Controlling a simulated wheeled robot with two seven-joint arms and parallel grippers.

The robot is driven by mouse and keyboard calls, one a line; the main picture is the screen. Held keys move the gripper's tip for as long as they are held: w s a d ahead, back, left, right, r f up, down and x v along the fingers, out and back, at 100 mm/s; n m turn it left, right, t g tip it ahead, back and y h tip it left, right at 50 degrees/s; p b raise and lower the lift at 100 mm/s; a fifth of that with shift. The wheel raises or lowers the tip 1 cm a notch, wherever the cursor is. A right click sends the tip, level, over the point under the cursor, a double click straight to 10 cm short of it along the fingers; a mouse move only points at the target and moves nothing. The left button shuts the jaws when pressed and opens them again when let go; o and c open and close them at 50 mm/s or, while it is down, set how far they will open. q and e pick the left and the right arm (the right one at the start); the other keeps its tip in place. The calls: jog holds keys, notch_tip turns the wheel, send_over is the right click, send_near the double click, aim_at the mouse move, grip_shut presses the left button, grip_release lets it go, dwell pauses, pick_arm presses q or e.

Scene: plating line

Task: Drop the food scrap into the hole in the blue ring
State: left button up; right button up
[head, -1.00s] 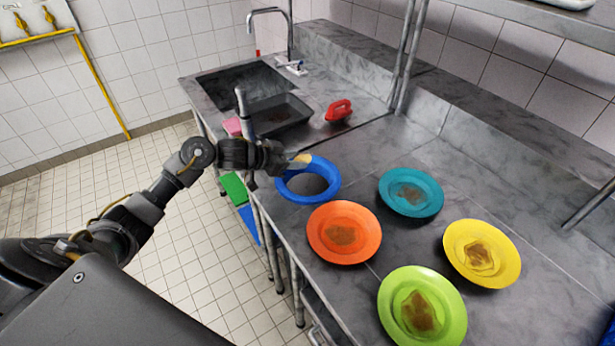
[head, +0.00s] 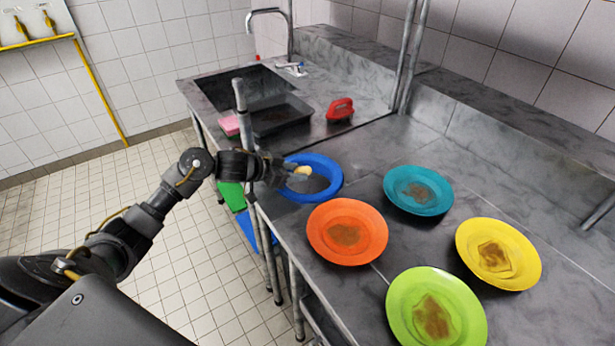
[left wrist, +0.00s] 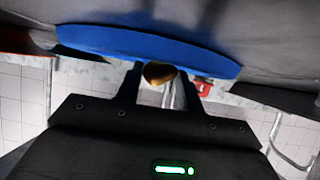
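The blue ring (head: 333,190) lies flat on the grey counter, behind the orange plate. Its hole shows dark grey. My left gripper (head: 301,172) reaches in over the ring's left side and is shut on the food scrap (head: 304,170), a small tan-yellow piece. In the head view the scrap appears over the left part of the hole; its height is hard to judge. The left wrist view shows the scrap (left wrist: 160,73) between the two fingertips, with the blue ring (left wrist: 150,42) as a wide band just past them. My right gripper is out of view.
Stained plates stand on the counter: orange (head: 372,215), teal (head: 443,182), yellow (head: 525,255) and green (head: 470,320).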

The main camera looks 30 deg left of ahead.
pick_arm(q)
jog(key=o, duration=0.5)
jog(key=b+v, duration=0.1)
jog(key=v, duration=0.8)
jog(key=shift+s+a+r, duration=0.1)
jog(key=shift+s+a, duration=0.1)
jog(key=shift+s, duration=0.1)
jog(key=shift+s+a+r, duration=0.2)
jog(key=shift+s+r, duration=0.15)
